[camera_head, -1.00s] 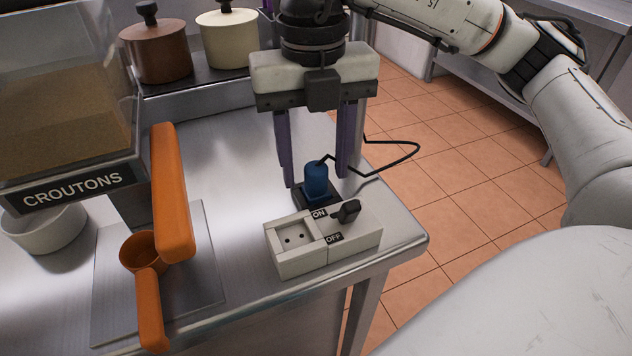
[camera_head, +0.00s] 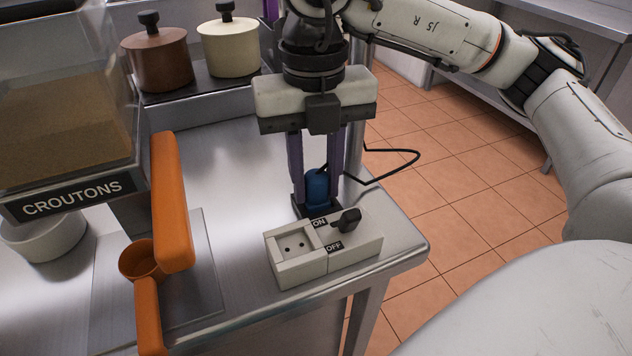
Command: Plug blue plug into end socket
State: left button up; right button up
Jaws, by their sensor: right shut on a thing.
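The blue plug (camera_head: 317,187) stands upright in a small black holder (camera_head: 305,210) just behind the socket block, with a black cord running off to the right. My right gripper (camera_head: 316,193) comes down from above and is shut on the blue plug, a purple finger on each side. The white socket block (camera_head: 300,268) sits near the table's front right corner. Its square socket with two holes (camera_head: 294,246) is at the left end, and a black switch (camera_head: 348,220) with ON and OFF labels is at its right. My left gripper is not in view.
An orange-handled dispenser marked CROUTONS (camera_head: 78,195) stands at the left, with an orange cup (camera_head: 141,260) below. A brown pot (camera_head: 157,60) and a cream pot (camera_head: 230,46) stand on a back shelf. The metal table (camera_head: 215,160) is clear in the middle.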

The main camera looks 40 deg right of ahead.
aim_at(316, 173)
notch_tip(316, 173, up, 9)
jog(key=shift+r+p, duration=0.1)
jog(key=shift+p, duration=1)
grip_shut()
jog(key=shift+r, duration=0.4)
